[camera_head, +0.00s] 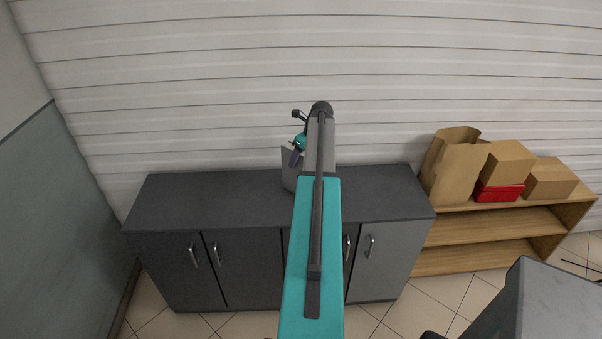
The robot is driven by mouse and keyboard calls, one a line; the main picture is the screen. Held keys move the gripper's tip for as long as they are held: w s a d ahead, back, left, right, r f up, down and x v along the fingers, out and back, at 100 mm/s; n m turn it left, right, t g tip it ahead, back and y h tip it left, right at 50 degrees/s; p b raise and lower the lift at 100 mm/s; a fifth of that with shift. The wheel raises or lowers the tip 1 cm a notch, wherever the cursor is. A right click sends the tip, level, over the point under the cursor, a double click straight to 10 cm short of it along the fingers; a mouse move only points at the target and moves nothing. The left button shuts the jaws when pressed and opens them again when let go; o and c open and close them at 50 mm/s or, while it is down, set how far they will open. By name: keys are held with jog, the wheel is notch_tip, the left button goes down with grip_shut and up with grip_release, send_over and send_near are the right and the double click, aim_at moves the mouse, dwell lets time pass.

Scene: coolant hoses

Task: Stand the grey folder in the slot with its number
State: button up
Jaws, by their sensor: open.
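A grey flat-sided thing (288,172) stands upright on the dark cabinet top, mostly hidden behind my arm. It may be the grey folder or part of a holder; I cannot tell which. No number and no slot can be made out. My gripper (294,159) is small in the head view, at the far end of my teal and grey arm. It is open and appears in front of the upper part of the grey thing. I cannot tell whether they touch.
The dark grey cabinet (215,200) has a bare top left and right of my arm. To the right, a wooden shelf (490,222) carries a paper bag (452,168), a red box (498,193) and two cardboard boxes (509,162). A slatted wall (220,80) stands behind.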

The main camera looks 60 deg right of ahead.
jog(key=shift+c, duration=0.3)
grip_shut()
jog(key=shift+r, duration=0.15)
dwell(0.3)
jog(key=shift+r+b, duration=1.05)
jog(key=shift+r, duration=0.7)
jog(key=s+a+r+b, duration=0.1)
jog(key=s+a+b, duration=0.3)
jog(key=s+a, duration=0.6)
jog(key=shift+s+a+r, duration=0.2)
jog(key=shift+s+r, duration=0.15)
jog(key=shift+s, duration=0.7)
